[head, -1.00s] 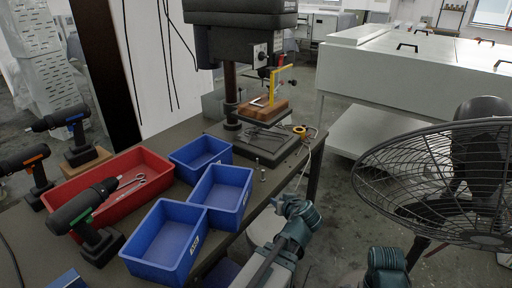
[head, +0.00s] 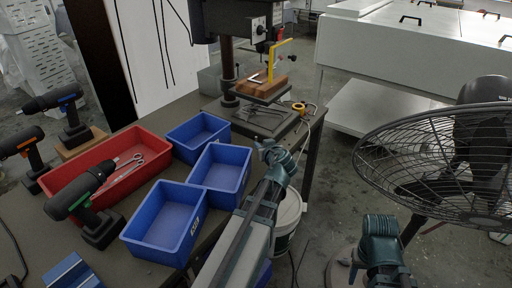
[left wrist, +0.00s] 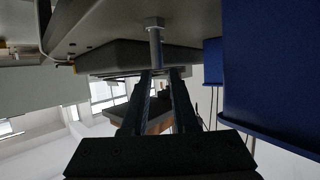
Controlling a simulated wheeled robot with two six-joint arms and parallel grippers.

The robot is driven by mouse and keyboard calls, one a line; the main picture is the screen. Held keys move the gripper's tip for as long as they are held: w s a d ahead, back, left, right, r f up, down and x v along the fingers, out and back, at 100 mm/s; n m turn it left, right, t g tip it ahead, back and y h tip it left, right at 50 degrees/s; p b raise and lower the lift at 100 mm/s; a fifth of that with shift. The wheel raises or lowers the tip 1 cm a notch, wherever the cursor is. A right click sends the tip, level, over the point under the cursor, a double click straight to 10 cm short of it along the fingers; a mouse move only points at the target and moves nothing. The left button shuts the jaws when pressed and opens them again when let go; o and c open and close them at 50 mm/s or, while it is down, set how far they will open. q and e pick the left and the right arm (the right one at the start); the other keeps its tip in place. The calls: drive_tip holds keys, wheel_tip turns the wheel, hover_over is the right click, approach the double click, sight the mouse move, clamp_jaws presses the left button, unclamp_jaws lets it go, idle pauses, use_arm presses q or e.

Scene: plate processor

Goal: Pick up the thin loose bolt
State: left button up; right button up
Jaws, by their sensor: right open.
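The thin bolt (left wrist: 156,46) stands out in the left wrist view, with its hex head against the grey table surface at the top of the picture. Its shank points towards my left gripper (left wrist: 163,74). The two dark fingers are apart, with a gap between them, and the shank's end is close to the left-hand fingertip. I cannot tell whether they touch. In the head view my left arm reaches to the table's right edge, and its wrist hides the bolt's place. My right arm shows at the lower right, but its gripper is out of view.
Blue bins (head: 164,256) and a red tray (head: 48,206) stand left of my left arm. A drill press (head: 229,72) stands behind. Cordless drills (head: 75,196) are at the left. A fan (head: 445,170) stands right, and a white bucket (head: 288,225) is below the table edge.

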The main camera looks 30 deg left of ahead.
sight(256, 140)
use_arm(q)
drive_tip(key=shift+w+a+f, duration=0.2)
drive_tip(key=shift+w+a, duration=0.15)
drive_tip(key=b+x, duration=0.2)
drive_tip(key=x, duration=0.3)
drive_tip(key=shift+w+a+f, duration=0.15)
drive_tip(key=shift+w+a, duration=0.05)
drive_tip(key=shift+s, duration=0.1)
clamp_jaws()
